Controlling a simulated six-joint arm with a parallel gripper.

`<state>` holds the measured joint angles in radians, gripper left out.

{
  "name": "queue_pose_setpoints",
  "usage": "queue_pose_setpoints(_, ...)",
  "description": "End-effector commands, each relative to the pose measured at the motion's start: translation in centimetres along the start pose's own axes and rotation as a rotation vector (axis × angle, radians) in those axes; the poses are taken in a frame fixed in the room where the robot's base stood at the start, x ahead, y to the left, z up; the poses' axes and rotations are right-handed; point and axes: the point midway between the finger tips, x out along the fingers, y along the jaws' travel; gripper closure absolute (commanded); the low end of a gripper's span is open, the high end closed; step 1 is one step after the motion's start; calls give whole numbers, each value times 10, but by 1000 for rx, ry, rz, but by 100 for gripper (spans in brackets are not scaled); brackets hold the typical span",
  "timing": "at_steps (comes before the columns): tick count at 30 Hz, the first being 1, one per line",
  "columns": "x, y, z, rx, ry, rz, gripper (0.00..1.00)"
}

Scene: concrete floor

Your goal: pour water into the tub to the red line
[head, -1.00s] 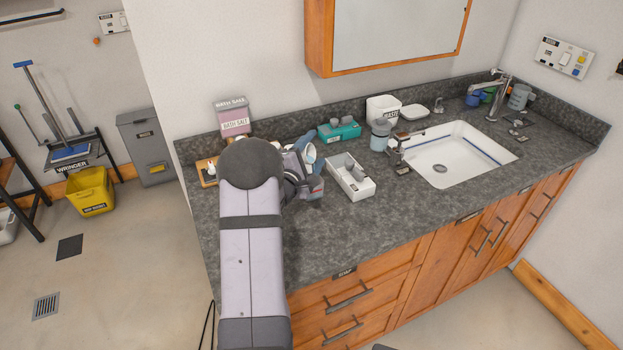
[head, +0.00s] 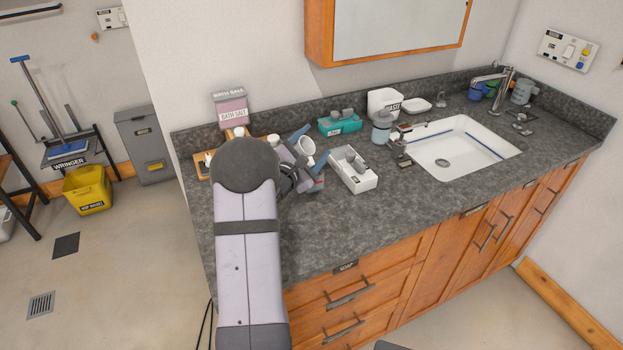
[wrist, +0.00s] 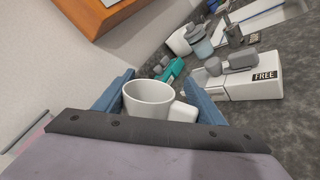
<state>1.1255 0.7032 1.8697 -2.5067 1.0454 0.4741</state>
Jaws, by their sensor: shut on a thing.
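My gripper (head: 310,160) is shut on a white mug (head: 304,150), its blue fingers on either side of it. In the wrist view the mug (wrist: 150,100) sits between the fingertips (wrist: 160,100), handle to the right; no water can be made out inside. In the head view the mug is tilted above the left part of the counter. A white sink basin (head: 465,165) with a blue line inside is set into the counter at the right, well away from my gripper. A tap (head: 495,78) stands behind it. I see no red line.
A white box (head: 357,183) marked FREE lies right of my gripper. A teal box (head: 340,127), a pump bottle (head: 381,128) and a white bin (head: 384,101) stand towards the sink. A bath salt box (head: 231,108) is behind my arm. The front counter is clear.

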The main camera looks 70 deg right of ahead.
Motion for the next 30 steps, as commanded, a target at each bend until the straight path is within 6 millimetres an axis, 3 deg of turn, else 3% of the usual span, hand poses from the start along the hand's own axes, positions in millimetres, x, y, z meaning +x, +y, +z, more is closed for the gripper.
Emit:
queue_pose_setpoints(11, 0, 5, 3, -38, -4, 1, 63)
queue_pose_setpoints(18, -1, 15, 7, -151, -13, 2, 63)
queue_pose_setpoints(30, -3, 32, -16, -432, -35, 4, 63)
